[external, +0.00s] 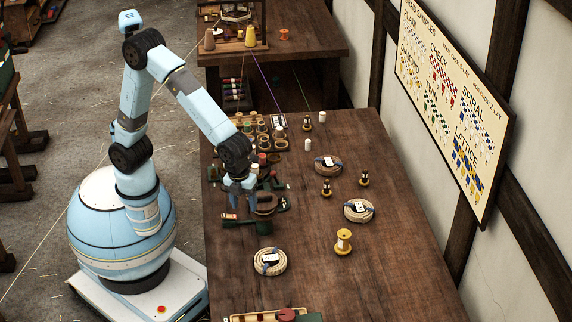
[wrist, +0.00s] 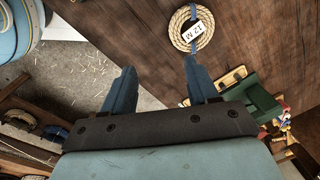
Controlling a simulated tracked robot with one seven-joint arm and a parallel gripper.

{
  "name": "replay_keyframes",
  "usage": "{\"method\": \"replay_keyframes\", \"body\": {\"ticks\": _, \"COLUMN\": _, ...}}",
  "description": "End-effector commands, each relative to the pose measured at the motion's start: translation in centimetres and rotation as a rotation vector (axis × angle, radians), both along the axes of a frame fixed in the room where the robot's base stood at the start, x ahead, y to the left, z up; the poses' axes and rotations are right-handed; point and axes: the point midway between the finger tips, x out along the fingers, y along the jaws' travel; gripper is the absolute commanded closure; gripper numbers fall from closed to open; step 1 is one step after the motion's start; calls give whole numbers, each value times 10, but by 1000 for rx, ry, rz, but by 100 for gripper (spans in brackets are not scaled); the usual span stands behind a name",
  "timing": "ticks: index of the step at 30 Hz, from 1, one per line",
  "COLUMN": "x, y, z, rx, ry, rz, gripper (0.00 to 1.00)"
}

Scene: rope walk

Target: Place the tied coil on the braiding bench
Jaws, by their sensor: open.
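Three pale rope coils with white tags lie on the long wooden table: one at the near left (external: 270,271), one right of centre (external: 359,219), one farther back (external: 328,173). Dark bands show on them; I cannot tell which one the task means. My gripper (external: 238,198) is open and empty, above the table's left edge by dark tools. In the wrist view its fingers (wrist: 160,83) are apart, and one coil (wrist: 176,36) with a "12 M" tag lies beyond them, not touched. A farther bench (external: 325,45) carries a wooden frame with spools; it may be the braiding bench.
Several small pots (external: 279,134) crowd the table's left side. A yellow spool (external: 343,242) and small dark bobbins (external: 327,187) stand among the coils. A purple cord (external: 265,82) runs from the far bench. The near right tabletop is clear.

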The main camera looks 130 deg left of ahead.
Motion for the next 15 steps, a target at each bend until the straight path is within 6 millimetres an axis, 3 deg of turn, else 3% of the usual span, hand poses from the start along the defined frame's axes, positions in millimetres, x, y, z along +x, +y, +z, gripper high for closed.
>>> {"method": "replay_keyframes", "body": {"ticks": 1, "x": -12, "y": -1, "z": 15, "rx": -1, "ry": -21, "rz": 44, "gripper": 41}}
{"method": "replay_keyframes", "body": {"ticks": 6, "x": -54, "y": -4, "z": 55, "rx": -16, "ry": -78, "rz": 213, "gripper": 41}}
{"method": "replay_keyframes", "body": {"ticks": 15, "x": -133, "y": -8, "z": 107, "rx": -76, "ry": -180, "rz": 512, "gripper": 41}}
